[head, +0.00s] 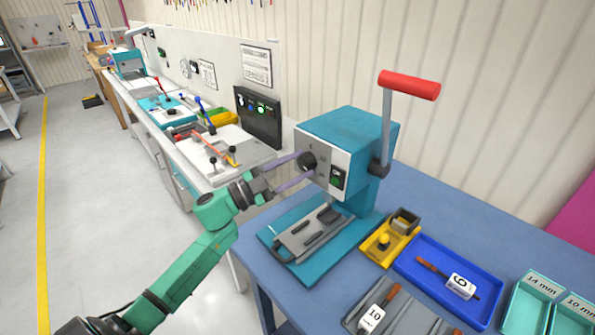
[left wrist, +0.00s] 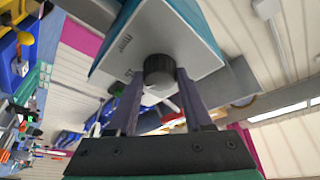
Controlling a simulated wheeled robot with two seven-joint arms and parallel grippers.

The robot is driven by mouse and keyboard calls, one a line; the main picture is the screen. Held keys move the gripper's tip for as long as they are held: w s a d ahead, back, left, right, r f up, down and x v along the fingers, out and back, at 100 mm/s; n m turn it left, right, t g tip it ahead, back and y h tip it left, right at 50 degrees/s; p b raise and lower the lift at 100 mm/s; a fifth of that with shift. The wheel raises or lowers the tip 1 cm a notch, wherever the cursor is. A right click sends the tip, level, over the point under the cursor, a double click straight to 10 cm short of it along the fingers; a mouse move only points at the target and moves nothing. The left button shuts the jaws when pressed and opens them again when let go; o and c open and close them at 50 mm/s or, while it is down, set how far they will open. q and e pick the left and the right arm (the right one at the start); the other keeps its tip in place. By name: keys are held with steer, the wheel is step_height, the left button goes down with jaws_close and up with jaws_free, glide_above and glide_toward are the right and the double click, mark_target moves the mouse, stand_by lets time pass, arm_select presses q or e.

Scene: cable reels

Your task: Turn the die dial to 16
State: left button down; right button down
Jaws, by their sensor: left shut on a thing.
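The teal crimping press (head: 347,135) stands on the blue bench, with a red-handled lever (head: 409,85) raised at its right side. The black round die dial (head: 307,162) is on its pale front plate, and it also shows in the left wrist view (left wrist: 159,70). My left gripper (head: 303,168) comes in from the left and is shut on the dial, one finger on each side of it, as the left wrist view (left wrist: 158,88) also shows. Marks beside the dial are too small to read, and its setting cannot be told. My right gripper is not in view.
A green button box (head: 337,179) sits just right of the dial. A yellow tray (head: 376,252), a blue tray (head: 482,302) with a tool tagged 6, and a grey tray (head: 408,320) with a tool tagged 10 lie in front. Teal bins (head: 533,300) stand at the right.

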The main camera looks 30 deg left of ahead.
arm_select(q)
steer(key=shift+m+g+b, duration=0.3)
steer(key=shift+m+g, duration=0.4)
steer(key=shift+m, duration=0.8)
steer(key=shift+c, duration=1.6)
jaws_free()
steer(key=shift+r, duration=0.1)
steer(key=b+v, duration=0.4)
steer(key=v, duration=1)
steer(key=shift+a, duration=0.3)
